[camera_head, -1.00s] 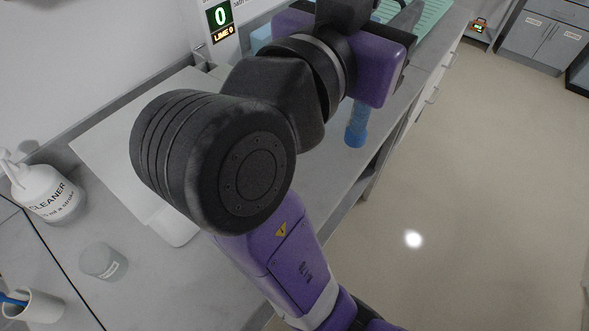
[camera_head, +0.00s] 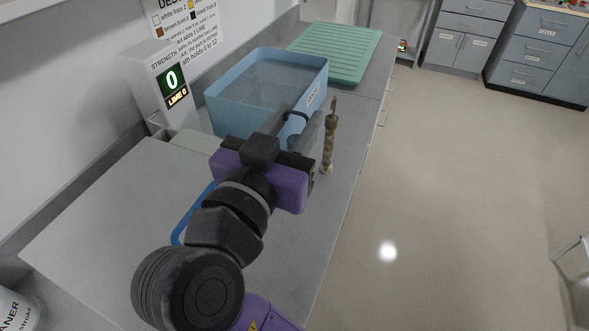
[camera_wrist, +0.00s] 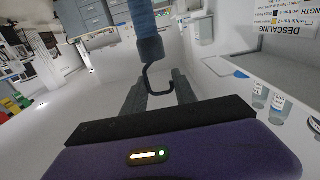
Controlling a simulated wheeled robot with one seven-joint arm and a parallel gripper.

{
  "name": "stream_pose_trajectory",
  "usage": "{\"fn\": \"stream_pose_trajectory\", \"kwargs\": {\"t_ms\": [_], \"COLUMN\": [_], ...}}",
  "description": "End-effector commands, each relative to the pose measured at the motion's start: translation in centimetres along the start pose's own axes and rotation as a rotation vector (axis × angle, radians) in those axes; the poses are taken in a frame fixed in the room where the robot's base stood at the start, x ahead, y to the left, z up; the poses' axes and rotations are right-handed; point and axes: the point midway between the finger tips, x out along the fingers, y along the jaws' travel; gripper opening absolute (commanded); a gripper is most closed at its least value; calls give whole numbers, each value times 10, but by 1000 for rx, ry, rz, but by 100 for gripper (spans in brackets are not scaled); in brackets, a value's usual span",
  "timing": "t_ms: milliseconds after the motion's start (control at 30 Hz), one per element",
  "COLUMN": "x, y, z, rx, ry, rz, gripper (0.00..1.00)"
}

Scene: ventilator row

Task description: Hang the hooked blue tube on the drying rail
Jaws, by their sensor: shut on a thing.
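My gripper (camera_head: 299,120) is over the bench, beside the blue tub, and is shut on the dark hook (camera_wrist: 147,76) of the blue tube. In the wrist view, the ribbed blue tube (camera_wrist: 142,16) runs from a dark grey cuff beyond the fingertips to the top edge. In the head view most of the tube is hidden; a small blue part shows between the fingers. A tan ribbed tube (camera_head: 329,143) with a dark hook at its top is upright just right of my gripper; what supports it is unclear. I cannot pick out the drying rail.
The open light-blue tub (camera_head: 225,117) is close behind my gripper. A green ribbed mat (camera_head: 340,48) lies beyond it. A display box (camera_head: 160,85) reading 0 stands at left. A blue-edged item is partly hidden by my arm.

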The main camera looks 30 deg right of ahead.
Motion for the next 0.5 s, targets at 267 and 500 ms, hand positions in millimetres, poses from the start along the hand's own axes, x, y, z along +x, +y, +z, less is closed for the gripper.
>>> {"fn": "stream_pose_trajectory", "kwargs": {"t_ms": [267, 500], "x": [0, 0], "y": [0, 0], "z": [50, 72], "rx": [-3, -5], "ry": [0, 0], "rz": [0, 0], "gripper": [0, 0]}}
